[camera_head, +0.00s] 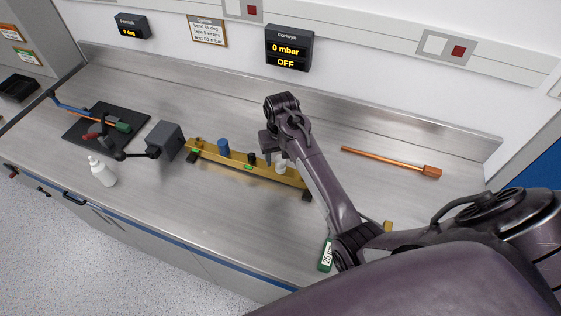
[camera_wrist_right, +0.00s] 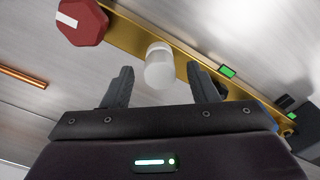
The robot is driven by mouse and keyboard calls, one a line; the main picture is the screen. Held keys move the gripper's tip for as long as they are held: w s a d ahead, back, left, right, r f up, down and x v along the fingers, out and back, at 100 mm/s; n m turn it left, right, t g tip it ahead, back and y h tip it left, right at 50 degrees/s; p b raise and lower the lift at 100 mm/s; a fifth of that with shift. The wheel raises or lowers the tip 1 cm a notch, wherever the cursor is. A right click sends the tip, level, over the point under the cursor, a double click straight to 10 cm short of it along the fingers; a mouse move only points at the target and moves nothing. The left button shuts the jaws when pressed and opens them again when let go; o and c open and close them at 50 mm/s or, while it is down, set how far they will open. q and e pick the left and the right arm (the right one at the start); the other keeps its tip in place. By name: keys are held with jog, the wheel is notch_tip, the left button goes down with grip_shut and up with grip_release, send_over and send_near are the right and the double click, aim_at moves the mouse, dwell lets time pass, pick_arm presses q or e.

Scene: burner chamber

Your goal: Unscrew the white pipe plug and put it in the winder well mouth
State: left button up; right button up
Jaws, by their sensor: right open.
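The white plug (camera_head: 281,168) stands upright on the brass-yellow bar (camera_head: 215,157) on the steel bench. In the right wrist view the white plug (camera_wrist_right: 159,68) shows as a pale cylinder between the two fingertips, with gaps on both sides. My right gripper (camera_head: 273,150) is open, over the bar at the plug, and partly hides that part of the bar. A grey box with a dark crank-like arm (camera_head: 168,141) stands left of the bar. I cannot make out which opening is the winder well mouth. My left gripper is out of view.
A blue plug (camera_head: 223,147) and a black plug (camera_head: 251,158) stand along the bar. A red octagonal knob (camera_wrist_right: 82,22) is beside the white plug. A white bottle (camera_head: 102,172) is at front left, a black mat (camera_head: 75,135) behind it. A copper rod (camera_head: 388,161) lies right.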

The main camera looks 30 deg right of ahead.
jog(key=shift+s+r, duration=0.25)
jog(key=shift+r, duration=0.5)
jog(key=shift+f+b, duration=0.35)
jog(key=shift+f, duration=0.85)
grip_shut()
grip_release()
